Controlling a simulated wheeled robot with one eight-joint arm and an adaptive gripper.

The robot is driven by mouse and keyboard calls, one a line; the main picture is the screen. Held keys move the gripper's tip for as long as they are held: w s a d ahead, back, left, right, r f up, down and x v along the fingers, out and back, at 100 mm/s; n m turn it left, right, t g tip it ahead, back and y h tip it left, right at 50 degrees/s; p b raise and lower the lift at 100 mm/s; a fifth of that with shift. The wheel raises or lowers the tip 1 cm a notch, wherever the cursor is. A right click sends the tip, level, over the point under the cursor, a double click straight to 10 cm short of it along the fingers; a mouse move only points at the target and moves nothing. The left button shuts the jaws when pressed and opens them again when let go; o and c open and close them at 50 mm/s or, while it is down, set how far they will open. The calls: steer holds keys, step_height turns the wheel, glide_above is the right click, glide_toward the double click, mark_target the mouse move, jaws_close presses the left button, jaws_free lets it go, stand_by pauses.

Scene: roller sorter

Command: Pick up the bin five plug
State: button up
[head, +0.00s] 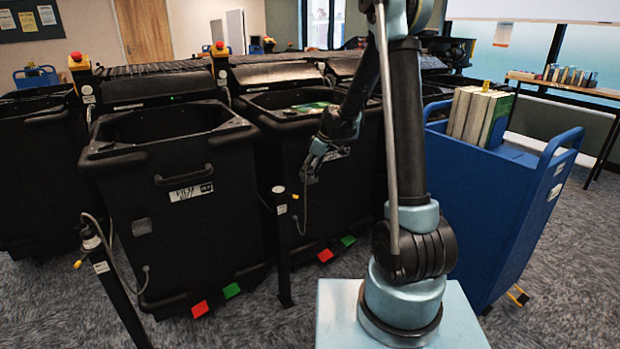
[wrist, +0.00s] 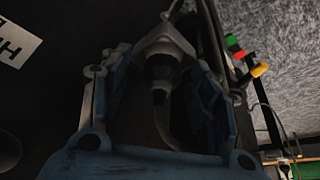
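My gripper (head: 312,168) is at the front of the middle black bin (head: 352,195), below its rim. In the wrist view my gripper (wrist: 160,88) has its two fingers apart, one on each side of a dark plug (wrist: 163,72). The plug sits at a grey socket housing (wrist: 165,42), and its cable (wrist: 160,118) hangs down between the fingers. A gap shows left of the plug; contact on the right cannot be told. In the head view the plug is hidden by my gripper, and its cable (head: 304,215) runs below. Which number the bin bears cannot be read.
Another black bin (head: 180,215) stands left, with a cabled post (head: 115,290) before it. A thin black post (head: 282,245) stands just left of my gripper. A blue cart (head: 490,200) with books (head: 478,116) stands right. Red and green pedals lie under the bins.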

steer(key=c, duration=1.1)
steer(key=shift+o, duration=0.2)
steer(key=shift+r, duration=0.15)
steer(key=shift+r, duration=0.3)
steer(key=r, duration=0.2)
steer(key=shift+d+r, duration=0.2)
steer(key=shift+r, duration=0.2)
steer(key=s+d, duration=0.3)
steer(key=d, duration=0.5)
steer(key=s+d, duration=0.3)
steer(key=d, duration=0.5)
steer(key=shift+s+d, duration=0.15)
steer(key=shift+s, duration=0.25)
